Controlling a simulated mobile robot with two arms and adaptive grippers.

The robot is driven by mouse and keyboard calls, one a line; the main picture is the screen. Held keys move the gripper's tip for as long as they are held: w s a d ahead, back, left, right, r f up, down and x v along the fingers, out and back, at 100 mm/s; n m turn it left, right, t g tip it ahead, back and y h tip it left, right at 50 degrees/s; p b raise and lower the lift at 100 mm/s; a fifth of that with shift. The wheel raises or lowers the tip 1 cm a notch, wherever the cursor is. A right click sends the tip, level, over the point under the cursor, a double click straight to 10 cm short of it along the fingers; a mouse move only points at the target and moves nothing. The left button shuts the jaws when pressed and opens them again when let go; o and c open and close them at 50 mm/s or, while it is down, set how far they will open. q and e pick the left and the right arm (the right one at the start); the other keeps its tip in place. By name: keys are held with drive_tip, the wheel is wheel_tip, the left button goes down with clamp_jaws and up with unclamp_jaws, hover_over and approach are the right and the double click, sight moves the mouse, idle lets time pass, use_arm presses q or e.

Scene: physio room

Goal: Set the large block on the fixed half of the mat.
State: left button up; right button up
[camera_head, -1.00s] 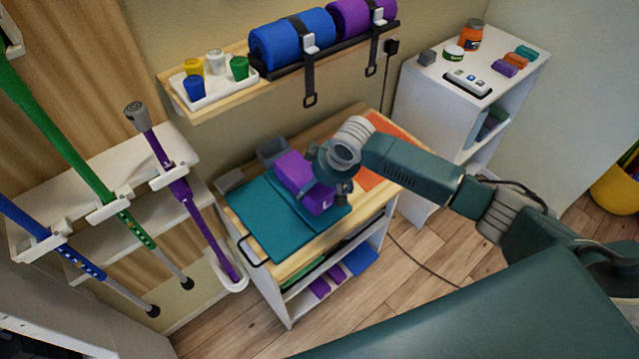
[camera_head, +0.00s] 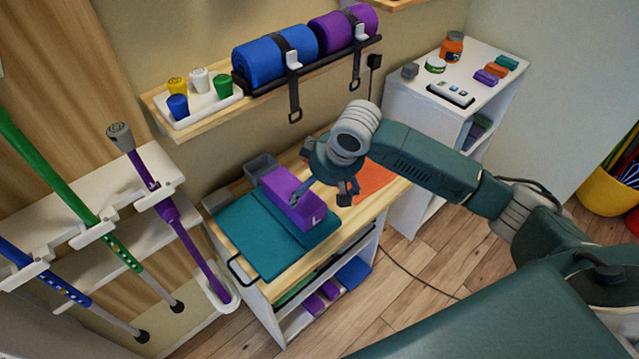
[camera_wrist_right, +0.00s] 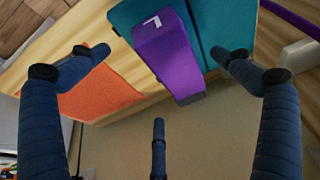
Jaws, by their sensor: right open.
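The large block (camera_head: 292,200) is purple with a white L on its near end. It lies on the right part of the teal mat (camera_head: 238,226), which has a seam running along it. In the right wrist view the block (camera_wrist_right: 170,55) has teal mat (camera_wrist_right: 225,25) on both sides of its labelled end, and its other end reaches toward the wall. My right gripper (camera_head: 335,192) is just right of the block and above the tabletop. Its fingers (camera_wrist_right: 160,75) are spread and empty, apart from the block. My left gripper is out of view.
The mat lies on a wooden-topped cart (camera_head: 275,278). A grey bin (camera_head: 261,165) stands behind the block, and an orange sheet (camera_head: 375,180) lies to the right. A shelf with rolled mats (camera_head: 275,60) hangs above. Crutches (camera_head: 165,205) stand at left.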

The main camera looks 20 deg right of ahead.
drive_tip(key=shift+v, duration=1.45)
